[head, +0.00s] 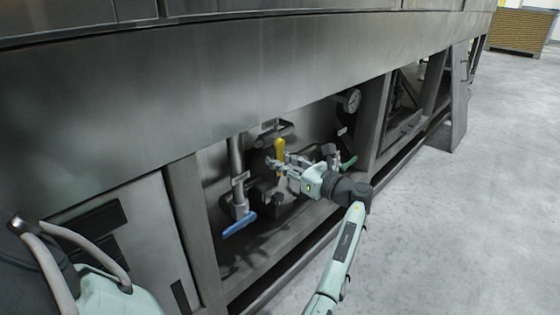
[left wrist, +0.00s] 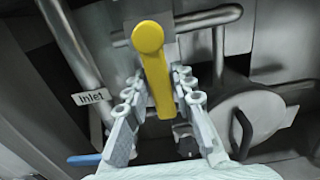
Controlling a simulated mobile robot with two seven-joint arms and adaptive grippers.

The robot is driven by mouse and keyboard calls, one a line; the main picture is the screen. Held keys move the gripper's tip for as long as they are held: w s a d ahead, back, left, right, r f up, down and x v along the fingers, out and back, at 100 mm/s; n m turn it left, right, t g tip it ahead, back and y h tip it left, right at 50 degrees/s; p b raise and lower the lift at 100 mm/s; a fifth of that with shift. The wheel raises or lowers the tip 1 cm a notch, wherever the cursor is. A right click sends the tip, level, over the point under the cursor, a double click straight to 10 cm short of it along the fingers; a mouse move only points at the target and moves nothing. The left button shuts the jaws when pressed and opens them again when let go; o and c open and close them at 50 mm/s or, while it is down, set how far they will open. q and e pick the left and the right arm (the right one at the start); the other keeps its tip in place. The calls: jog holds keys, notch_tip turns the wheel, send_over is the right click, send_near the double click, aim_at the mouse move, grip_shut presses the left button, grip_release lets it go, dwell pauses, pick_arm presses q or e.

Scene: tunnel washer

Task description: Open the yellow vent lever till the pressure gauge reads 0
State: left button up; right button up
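The yellow vent lever (head: 280,147) stands roughly upright on the pipework in the recess under the washer. In the left wrist view, the yellow lever (left wrist: 155,65) shows large, its rounded end at the top. My left gripper (head: 279,166) is at the lever. In the left wrist view, the fingers of the left gripper (left wrist: 157,84) are apart, one on each side of the lever's lower part. I cannot tell if they touch it. The pressure gauge (head: 351,99) is a small white dial on the back panel, its needle too small to read. My right gripper is not in view.
A blue lever (head: 239,225) sits low on the vertical pipe left of my gripper. A green handle (head: 349,162) is just right of it. An "Inlet" label (left wrist: 90,97) marks a pipe. Steel frame posts (head: 192,225) bound the recess. The grey floor (head: 450,230) is clear at right.

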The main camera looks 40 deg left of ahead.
pick_arm(q)
grip_shut()
jog(key=shift+w, duration=0.1)
jog(key=shift+w+d+r+n+b, duration=0.15)
jog(key=shift+w+n, duration=0.25)
jog(key=shift+n, duration=0.7)
jog(key=shift+w+a+r+n+b, duration=0.1)
jog(key=shift+w+n+b, duration=0.25)
jog(key=shift+n, duration=0.75)
jog(key=shift+w+d+r+n+b, duration=0.1)
jog(key=shift+w+n, duration=0.4)
jog(key=shift+n, duration=0.6)
jog(key=shift+o, duration=2.4)
grip_release()
